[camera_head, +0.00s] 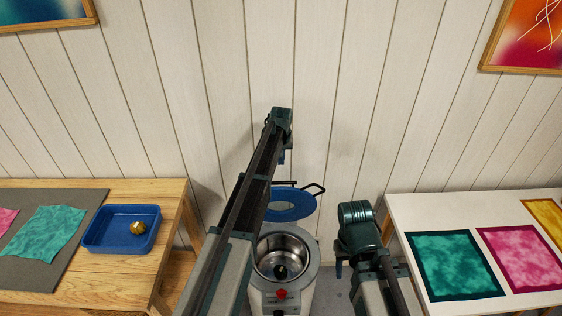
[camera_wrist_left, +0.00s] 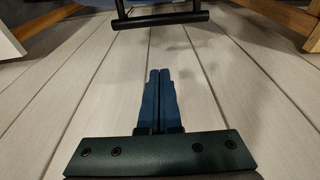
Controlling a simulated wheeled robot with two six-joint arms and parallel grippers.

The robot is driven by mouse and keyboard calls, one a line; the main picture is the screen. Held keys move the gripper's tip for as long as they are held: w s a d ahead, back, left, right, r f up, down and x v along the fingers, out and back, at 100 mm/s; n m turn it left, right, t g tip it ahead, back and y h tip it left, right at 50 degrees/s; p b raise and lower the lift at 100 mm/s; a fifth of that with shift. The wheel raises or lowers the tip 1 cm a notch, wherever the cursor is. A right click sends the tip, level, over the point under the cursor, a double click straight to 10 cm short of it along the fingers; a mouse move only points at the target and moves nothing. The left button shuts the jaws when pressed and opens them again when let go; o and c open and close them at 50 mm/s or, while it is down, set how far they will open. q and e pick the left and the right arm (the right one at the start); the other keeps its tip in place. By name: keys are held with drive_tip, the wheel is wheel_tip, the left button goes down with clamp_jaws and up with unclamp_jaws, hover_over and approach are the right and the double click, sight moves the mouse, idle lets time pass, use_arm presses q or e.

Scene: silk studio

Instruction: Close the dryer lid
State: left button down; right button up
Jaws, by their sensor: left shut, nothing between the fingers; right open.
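The dryer (camera_head: 312,254) is a round white drum with a steel basin, open at the top, in the gap between two tables. Its blue lid (camera_head: 292,205) stands raised at the back, with a black handle (camera_head: 318,189) on its rim. My left arm crosses in front of part of the lid. My left gripper (camera_head: 282,157) is shut and empty, above and behind the lid near the wall. In the left wrist view its fingers (camera_wrist_left: 161,92) are together, apart from the handle bar (camera_wrist_left: 160,20). My right gripper (camera_head: 339,268) is open, right of the dryer; its fingers are partly hidden.
A wooden table (camera_head: 170,238) at left holds a grey mat, dyed cloths and a blue tray (camera_head: 93,246) with a gold ball. A white table (camera_head: 408,208) at right holds several dyed cloths. The plank wall (camera_head: 340,100) stands close behind the lid. A red knob (camera_head: 281,293) is on the dryer's front.

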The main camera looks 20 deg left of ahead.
use_arm(q)
drive_tip(key=s+f+b, duration=0.2)
drive_tip(key=f, duration=0.1)
drive_tip(key=d+f+b, duration=0.1)
drive_tip(key=f, duration=0.1)
drive_tip(key=shift+s+b, duration=0.4)
use_arm(e)
wheel_tip(320, 180, down, 5)
drive_tip(key=shift+r, duration=0.1)
use_arm(q)
drive_tip(key=shift+r, duration=0.1)
